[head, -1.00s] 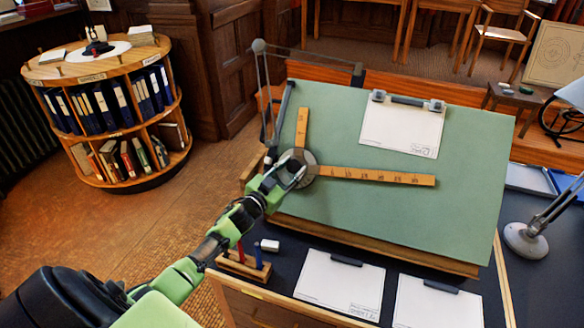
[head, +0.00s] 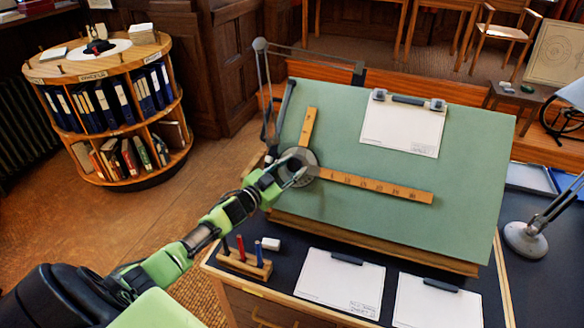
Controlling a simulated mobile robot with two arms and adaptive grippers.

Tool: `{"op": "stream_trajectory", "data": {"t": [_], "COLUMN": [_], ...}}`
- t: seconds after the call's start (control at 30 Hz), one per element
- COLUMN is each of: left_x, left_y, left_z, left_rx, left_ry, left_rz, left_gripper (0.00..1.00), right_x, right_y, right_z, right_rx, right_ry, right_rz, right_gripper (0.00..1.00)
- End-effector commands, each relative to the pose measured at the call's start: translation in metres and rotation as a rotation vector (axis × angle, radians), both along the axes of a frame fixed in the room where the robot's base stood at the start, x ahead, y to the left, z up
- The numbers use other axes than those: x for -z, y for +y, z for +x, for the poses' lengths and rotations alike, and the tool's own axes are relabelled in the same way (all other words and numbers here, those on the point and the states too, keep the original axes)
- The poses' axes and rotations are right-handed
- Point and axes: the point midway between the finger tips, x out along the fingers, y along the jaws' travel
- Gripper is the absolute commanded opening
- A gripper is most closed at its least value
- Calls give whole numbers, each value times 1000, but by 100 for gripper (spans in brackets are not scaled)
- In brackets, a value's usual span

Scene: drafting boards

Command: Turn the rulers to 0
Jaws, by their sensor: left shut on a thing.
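Two wooden rulers, one long (head: 385,190) and one short (head: 308,127), join at a round grey drafting head (head: 309,158) on the left part of the tilted green drafting board (head: 440,215). The long ruler points right and slopes slightly down; the short ruler points up, leaning a little right. My left gripper (head: 293,166) is shut on the drafting head's knob, hiding part of the dial and the rulers' inner ends. The dial's scale is too small to read. My right gripper is not in view.
A clipped white sheet (head: 402,128) is at the board's top. A wooden pen block (head: 243,265), a white eraser (head: 270,244) and two sheets lie along the near edge. A lamp (head: 526,239) stands right. A round bookcase (head: 118,125) stands apart on the left.

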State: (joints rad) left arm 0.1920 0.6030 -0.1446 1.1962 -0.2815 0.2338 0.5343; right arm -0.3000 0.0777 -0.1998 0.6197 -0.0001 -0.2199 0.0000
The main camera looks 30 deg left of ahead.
Motion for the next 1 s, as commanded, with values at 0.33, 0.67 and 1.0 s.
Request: {"op": "stream_trajectory", "data": {"t": [0.33,0.67,1.0], "left_x": [0,1,-1], "left_y": [0,2,5], "left_z": [0,-14,-59], "left_rx": [0,-1,0], "left_ry": [1,3,3], "left_rz": [4,3,3], "left_gripper": [50,50,50], "right_x": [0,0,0], "right_y": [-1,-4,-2], "right_z": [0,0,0], "right_rx": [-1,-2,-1], "right_ry": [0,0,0], "right_rz": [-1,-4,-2], "right_gripper": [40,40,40]}}
